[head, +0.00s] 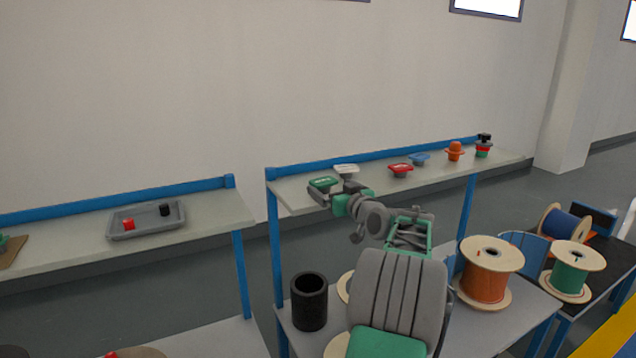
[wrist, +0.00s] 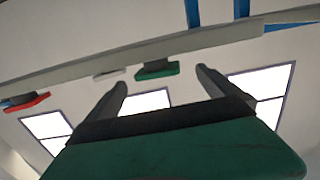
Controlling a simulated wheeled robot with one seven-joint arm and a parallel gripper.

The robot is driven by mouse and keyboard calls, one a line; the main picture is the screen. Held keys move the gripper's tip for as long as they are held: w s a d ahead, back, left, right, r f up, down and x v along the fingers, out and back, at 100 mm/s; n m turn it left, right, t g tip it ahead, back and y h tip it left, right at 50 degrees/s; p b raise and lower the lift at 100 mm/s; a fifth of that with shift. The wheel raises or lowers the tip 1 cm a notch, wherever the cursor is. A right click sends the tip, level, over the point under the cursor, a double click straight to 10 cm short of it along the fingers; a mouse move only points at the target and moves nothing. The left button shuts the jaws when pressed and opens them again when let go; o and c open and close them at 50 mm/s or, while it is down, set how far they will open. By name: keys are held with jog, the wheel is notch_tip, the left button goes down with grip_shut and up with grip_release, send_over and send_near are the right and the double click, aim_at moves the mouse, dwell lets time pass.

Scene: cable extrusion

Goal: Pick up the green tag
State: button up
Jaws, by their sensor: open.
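The green tag (head: 323,182) is a small flat plate with a white mark, at the left end of the raised shelf (head: 440,169). In the wrist view, which is upside down, the green tag (wrist: 157,71) appears between the tips of my fingers, beyond them. My gripper (head: 326,195) is beside the tag at the shelf's front edge in the head view. In the wrist view my gripper (wrist: 161,78) is open with nothing between its fingers. I cannot tell the exact gap to the tag.
A white tag (head: 346,170) stands close behind and right of the green one. A red tag (head: 400,169), a blue tag (head: 420,159) and orange and stacked pieces stand further right. A grey tray (head: 147,222) sits on the left table. Cable spools (head: 490,268) stand lower right.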

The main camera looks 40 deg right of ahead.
aim_at(327, 183)
jog(key=p+x, duration=0.2)
jog(key=x, duration=0.3)
jog(key=shift+w+d+r+p, duration=0.15)
jog(key=shift+d+p, duration=0.15)
jog(key=shift+p, duration=0.1)
jog(key=shift+w+d, duration=0.1)
jog(key=shift+w, duration=0.2)
jog(key=shift+c, duration=0.5)
jog(key=c, duration=1.3)
